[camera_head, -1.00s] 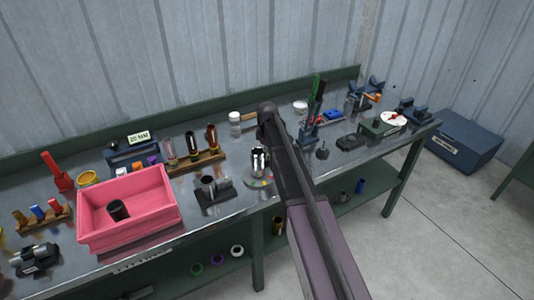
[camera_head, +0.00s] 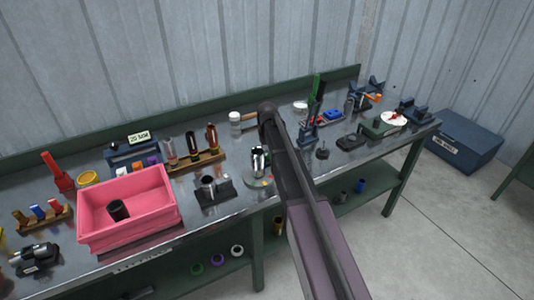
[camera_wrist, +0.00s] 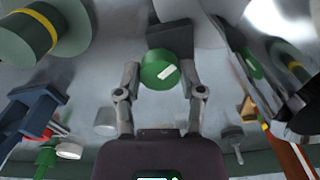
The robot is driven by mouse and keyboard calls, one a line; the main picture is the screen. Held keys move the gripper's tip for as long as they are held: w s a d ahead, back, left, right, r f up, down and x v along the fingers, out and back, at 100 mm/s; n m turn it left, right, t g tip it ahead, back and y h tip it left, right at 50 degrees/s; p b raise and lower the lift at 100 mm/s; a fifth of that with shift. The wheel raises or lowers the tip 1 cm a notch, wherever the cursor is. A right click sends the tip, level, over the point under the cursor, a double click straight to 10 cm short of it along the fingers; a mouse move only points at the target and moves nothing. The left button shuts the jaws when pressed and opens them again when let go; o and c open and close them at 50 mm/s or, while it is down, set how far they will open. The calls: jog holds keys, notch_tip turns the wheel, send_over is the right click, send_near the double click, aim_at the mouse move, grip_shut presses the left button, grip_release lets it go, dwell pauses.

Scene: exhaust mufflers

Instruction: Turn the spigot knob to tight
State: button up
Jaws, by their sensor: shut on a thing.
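A round green knob (camera_wrist: 157,72) with a white bar mark sits between my fingertips in the wrist view. It stands in front of a dark block (camera_wrist: 170,34); how they join is partly hidden. My gripper (camera_wrist: 159,78) is shut on the knob, one finger against each side. The white mark lies slanted, its right end higher. In the head view my dark arm reaches over the middle of the bench, and I cannot make out the green knob there.
On the metal bench (camera_head: 262,204), a pink bin (camera_head: 160,215) and a dark holder (camera_head: 213,191) stand left of my arm. A wooden rack (camera_head: 198,162) with several tubes is behind. Tools and a white dial (camera_head: 394,119) stand to the right. A blue chest (camera_head: 465,143) is on the floor.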

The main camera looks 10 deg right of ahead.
jog(key=m, duration=0.7)
jog(key=shift+s, duration=0.15)
dwell(0.3)
jog(key=o, duration=1.2)
jog(key=shift+c, duration=0.2)
